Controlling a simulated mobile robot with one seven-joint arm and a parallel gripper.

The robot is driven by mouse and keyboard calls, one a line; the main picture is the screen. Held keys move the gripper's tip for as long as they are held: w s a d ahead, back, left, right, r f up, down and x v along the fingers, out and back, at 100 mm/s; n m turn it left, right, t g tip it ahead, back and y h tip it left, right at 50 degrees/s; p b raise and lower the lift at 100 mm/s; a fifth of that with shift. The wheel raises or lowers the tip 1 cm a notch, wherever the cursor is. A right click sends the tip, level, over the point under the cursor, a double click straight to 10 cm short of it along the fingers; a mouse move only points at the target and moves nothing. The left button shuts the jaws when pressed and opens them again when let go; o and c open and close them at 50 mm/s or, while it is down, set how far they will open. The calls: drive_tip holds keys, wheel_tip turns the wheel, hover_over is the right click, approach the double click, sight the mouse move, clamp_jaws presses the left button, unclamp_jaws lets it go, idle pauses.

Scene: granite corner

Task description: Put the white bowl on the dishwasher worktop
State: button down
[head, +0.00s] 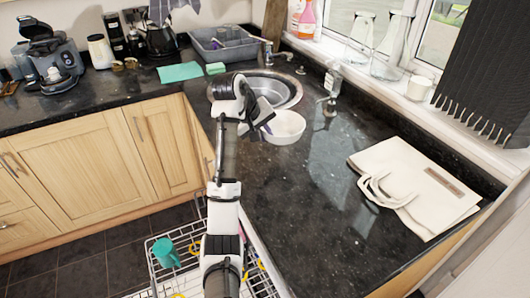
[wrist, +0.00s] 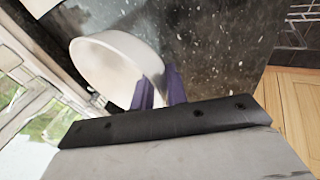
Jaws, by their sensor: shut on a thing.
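The white bowl (head: 284,127) is at the end of my arm, close to the round sink in the head view. In the wrist view the bowl (wrist: 112,68) is tilted in the picture, with its rim between the purple fingers. My gripper (wrist: 160,88) is shut on the bowl's rim; in the head view the gripper (head: 262,122) is partly hidden by the arm. The dark speckled worktop (head: 290,215) lies below and around the bowl. I cannot tell whether the bowl touches it. An open dishwasher rack (head: 185,260) with a teal mug (head: 166,252) is below the worktop's left edge.
A cream bag (head: 415,185) lies on the right of the worktop. The sink (head: 275,88), a soap bottle (head: 333,85) and a grey basin (head: 225,45) are behind. Glass carafes (head: 390,48) and a white mug (head: 419,88) stand on the windowsill. The front middle worktop is clear.

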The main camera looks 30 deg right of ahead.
drive_tip(key=shift+f, duration=3.7)
drive_tip(key=shift+f, duration=0.2)
drive_tip(key=c, duration=1.4)
unclamp_jaws()
drive_tip(key=shift+r, duration=0.15)
drive_tip(key=v, duration=0.4)
drive_tip(key=shift+w, duration=0.2)
drive_tip(key=shift+s+a+r, duration=0.15)
drive_tip(key=shift+a+r, duration=0.2)
drive_tip(key=shift+v, duration=3.55)
